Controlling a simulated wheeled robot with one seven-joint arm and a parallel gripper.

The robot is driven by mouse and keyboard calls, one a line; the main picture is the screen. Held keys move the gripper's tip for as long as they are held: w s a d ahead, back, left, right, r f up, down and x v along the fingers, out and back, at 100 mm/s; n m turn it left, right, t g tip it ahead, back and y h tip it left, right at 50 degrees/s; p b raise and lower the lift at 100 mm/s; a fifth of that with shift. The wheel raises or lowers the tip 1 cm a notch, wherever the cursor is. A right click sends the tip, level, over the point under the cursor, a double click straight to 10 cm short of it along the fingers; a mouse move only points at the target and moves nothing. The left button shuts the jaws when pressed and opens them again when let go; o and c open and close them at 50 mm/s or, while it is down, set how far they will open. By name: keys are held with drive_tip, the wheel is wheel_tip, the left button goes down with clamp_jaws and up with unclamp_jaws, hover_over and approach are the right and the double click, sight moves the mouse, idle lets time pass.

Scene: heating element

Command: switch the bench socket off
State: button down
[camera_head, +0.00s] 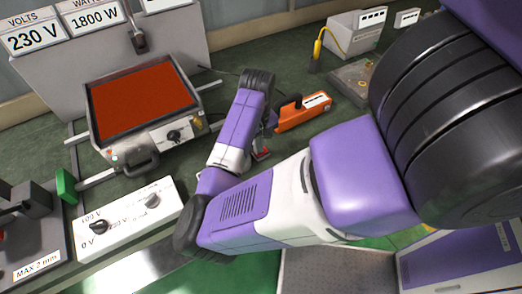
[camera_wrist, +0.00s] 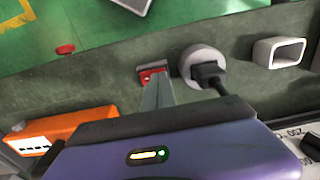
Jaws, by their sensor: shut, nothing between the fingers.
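My gripper (camera_wrist: 153,76) reaches down to the bench, its narrow grey fingers together and empty. A small red piece with a grey edge shows right at the fingertips; I cannot tell whether it is a switch or part of the fingers, or whether there is contact. To its right in the wrist view, a round grey socket (camera_wrist: 189,62) holds a black plug (camera_wrist: 209,74) with a cable. In the head view my gripper (camera_head: 262,154) is partly hidden by my arm, and the socket cannot be made out.
An orange device (camera_head: 303,111) lies close by; it also shows in the wrist view (camera_wrist: 70,130). A heater with a red plate (camera_head: 145,97) stands left. A white control box with knobs (camera_head: 128,217) is in front. A hollow white block (camera_wrist: 279,53) lies right of the socket.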

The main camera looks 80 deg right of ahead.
drive_tip(key=shift+f, duration=0.3)
wheel_tip(320, 180, up, 7)
drive_tip(key=p, duration=0.6)
idle(0.4)
idle(0.5)
